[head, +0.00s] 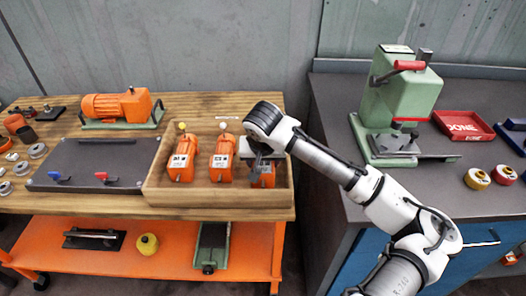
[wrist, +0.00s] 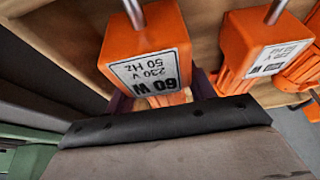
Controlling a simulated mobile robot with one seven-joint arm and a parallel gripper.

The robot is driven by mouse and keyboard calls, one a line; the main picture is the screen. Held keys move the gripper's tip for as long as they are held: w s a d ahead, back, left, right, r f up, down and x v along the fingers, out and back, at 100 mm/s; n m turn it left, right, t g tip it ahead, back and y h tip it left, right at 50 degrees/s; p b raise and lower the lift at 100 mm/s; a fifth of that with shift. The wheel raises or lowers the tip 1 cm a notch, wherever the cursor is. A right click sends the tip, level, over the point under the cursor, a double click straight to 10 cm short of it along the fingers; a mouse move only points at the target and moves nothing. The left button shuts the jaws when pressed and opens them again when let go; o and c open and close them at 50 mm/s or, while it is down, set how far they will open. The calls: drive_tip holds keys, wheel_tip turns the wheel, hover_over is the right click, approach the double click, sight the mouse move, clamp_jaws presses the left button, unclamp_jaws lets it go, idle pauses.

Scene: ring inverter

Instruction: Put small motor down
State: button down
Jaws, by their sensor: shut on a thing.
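An orange small motor (head: 263,181) is at the right end of the wooden tray (head: 217,199), partly hidden by my gripper (head: 262,168). In the wrist view the motor (wrist: 155,35) has a white label reading 60 W, 230 V, 50 Hz, and a metal shaft. My gripper (wrist: 160,98) is shut on this motor from above. The motor looks upright inside the tray walls; I cannot tell whether it touches the tray floor. Two similar orange motors stand to its left in the tray, one in the middle (head: 222,160) and one at the left (head: 183,160).
A dark board (head: 95,178) with blue and red levers lies left of the tray. A large orange motor (head: 117,105) stands behind it. A green press (head: 402,95) and a red DONE tray (head: 463,125) are on the grey bench at right. A gap separates the benches.

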drive_tip(key=shift+f, duration=0.8)
drive_tip(key=shift+f, duration=0.2)
drive_tip(key=c, duration=0.5)
unclamp_jaws()
drive_tip(key=v, duration=1.2)
drive_tip(key=shift+r+b, duration=0.2)
drive_tip(key=shift+b, duration=0.15)
